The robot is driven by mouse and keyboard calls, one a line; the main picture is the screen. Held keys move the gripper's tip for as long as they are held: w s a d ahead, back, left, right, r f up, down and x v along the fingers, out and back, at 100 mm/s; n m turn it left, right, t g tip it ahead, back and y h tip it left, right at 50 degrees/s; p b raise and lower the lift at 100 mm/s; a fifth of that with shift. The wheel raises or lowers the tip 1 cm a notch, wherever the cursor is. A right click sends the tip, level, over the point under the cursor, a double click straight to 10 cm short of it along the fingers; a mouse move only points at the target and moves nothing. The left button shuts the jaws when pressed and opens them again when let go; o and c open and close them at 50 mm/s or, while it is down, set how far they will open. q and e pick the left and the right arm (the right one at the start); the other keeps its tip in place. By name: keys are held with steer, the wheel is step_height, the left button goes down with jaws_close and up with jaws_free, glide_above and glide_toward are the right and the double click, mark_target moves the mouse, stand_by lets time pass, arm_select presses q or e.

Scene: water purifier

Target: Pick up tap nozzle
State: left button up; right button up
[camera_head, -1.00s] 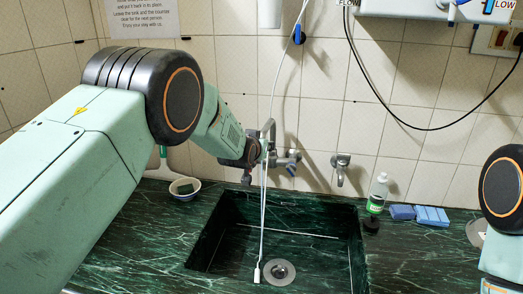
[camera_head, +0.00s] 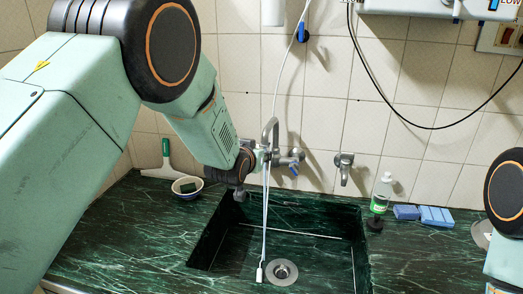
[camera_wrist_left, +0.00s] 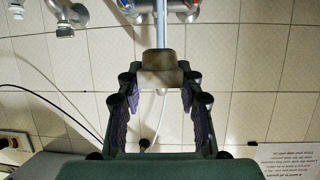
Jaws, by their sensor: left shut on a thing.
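The tap nozzle (camera_wrist_left: 158,75) shows in the left wrist view as a beige block between my left fingers, with a pale tube running up and a thin white cord running down the picture. In the head view its white tube (camera_head: 266,205) hangs down over the sink to a small white end piece (camera_head: 261,272) near the drain. My left gripper (camera_wrist_left: 160,92) is shut on the block, with a finger on each side. In the head view my left gripper (camera_head: 260,158) is beside the metal tap (camera_head: 270,130) and largely hidden. My right gripper is out of view.
The dark green sink (camera_head: 320,255) lies below with its drain (camera_head: 282,271). A second tap (camera_head: 344,165) is on the wall.

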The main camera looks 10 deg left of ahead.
arm_select(q)
steer(key=s, duration=1)
steer(key=shift+s+a+b, duration=0.35)
steer(key=shift+a+b, duration=0.05)
steer(key=shift+b, duration=0.05)
